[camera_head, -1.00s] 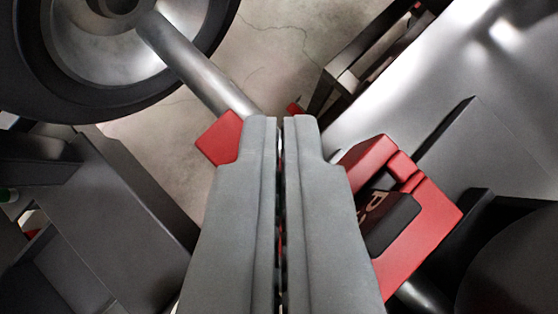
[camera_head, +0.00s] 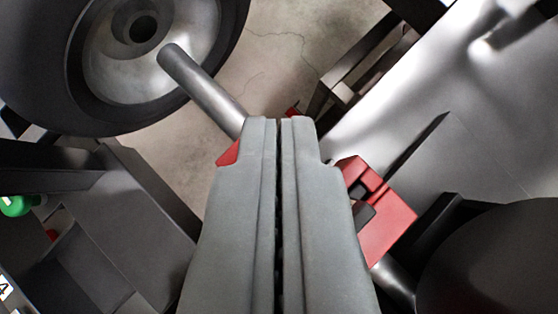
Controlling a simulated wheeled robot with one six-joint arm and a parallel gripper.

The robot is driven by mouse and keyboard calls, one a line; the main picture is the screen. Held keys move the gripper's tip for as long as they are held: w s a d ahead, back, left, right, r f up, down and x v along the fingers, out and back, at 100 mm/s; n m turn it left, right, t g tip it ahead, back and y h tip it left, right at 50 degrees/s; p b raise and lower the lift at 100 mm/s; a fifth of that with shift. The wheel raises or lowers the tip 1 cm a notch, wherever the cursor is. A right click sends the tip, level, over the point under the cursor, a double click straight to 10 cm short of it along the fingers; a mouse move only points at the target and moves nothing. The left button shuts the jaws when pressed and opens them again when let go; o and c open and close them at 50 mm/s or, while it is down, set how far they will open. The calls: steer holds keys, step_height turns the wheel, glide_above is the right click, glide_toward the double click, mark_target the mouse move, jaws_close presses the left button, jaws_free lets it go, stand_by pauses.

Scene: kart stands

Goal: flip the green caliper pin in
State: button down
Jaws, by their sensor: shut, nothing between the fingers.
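My gripper (camera_head: 279,122) is shut and empty, in the middle of the view, pointing up the picture. A red caliper (camera_head: 390,226) shows to the right of the fingers, with a dark part in its opening. A smaller red piece (camera_head: 229,154) shows at the left edge of the fingers. My fingers cover what lies between the two red parts, and I cannot tell if they touch. A green rounded part (camera_head: 16,205) shows at the far left edge; I cannot tell whether it is the caliper pin.
A wheel (camera_head: 130,60) with a black tyre fills the upper left. A grey metal bar (camera_head: 200,88) runs from it toward my fingertips. A shiny metal panel (camera_head: 460,130) lies at the right, with a dark round shape below it. Bare floor (camera_head: 275,50) shows at the top middle.

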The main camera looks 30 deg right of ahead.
steer(key=shift+v, duration=2.7)
